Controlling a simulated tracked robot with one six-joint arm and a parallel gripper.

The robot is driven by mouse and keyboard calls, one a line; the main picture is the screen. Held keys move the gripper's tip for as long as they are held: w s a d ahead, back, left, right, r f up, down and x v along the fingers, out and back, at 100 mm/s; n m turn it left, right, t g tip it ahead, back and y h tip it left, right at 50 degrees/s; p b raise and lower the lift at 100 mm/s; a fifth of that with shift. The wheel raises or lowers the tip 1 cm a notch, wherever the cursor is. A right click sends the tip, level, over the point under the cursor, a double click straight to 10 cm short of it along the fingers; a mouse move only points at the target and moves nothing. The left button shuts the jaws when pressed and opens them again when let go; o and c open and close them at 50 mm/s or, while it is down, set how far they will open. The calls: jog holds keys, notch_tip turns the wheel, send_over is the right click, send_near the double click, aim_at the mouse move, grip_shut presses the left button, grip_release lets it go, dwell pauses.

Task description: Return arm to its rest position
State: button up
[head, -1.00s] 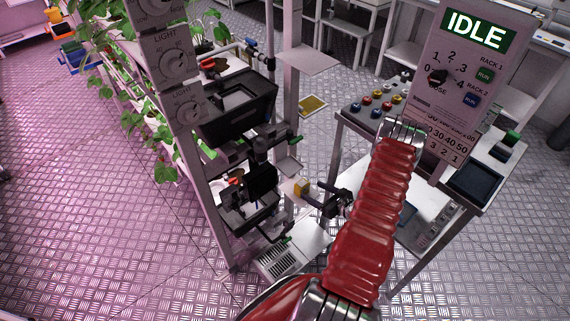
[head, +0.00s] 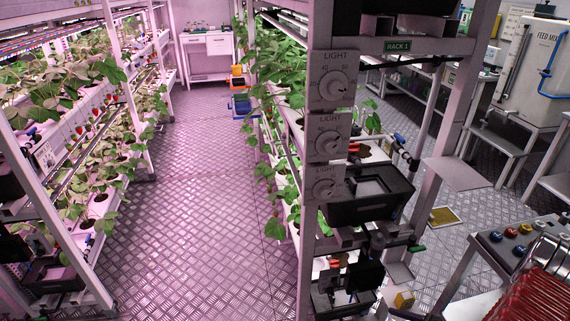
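My arm shows only as a piece of red ribbed sleeve (head: 535,297) with a metal clamp at the bottom right corner of the head view. It is in front of the control table with coloured buttons (head: 512,232). The rest of the arm is cut off by the picture's edge. My gripper is out of view, so I cannot see whether it is open or holds anything.
The rack 1 post carries several light dials (head: 331,80) and a black tray (head: 368,207). A plant rack (head: 62,145) stands on the left. A clear metal-floored aisle (head: 200,200) runs between the racks. Blue and orange bins (head: 239,104) stand far back.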

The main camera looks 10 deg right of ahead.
jog(key=s+a+r+n+g+h, duration=0.1)
jog(key=s+a+r+n+h, duration=0.1)
jog(key=a+r+n, duration=0.6)
jog(key=s+a+r+n+g+h, duration=0.1)
jog(key=s+a+r+n, duration=0.3)
jog(key=r, duration=1.8)
jog(key=s+a+r+n+g+h, duration=0.2)
jog(key=s+a+r+n+h, duration=0.1)
jog(key=a+r+n, duration=1.1)
jog(key=shift+s+a+r+n+h, duration=0.25)
jog(key=shift+s+r+n+h, duration=0.15)
jog(key=shift+r+n+h, duration=0.5)
jog(key=shift+f+y, duration=0.1)
jog(key=shift+y, duration=0.2)
jog(key=shift+c, duration=0.5)
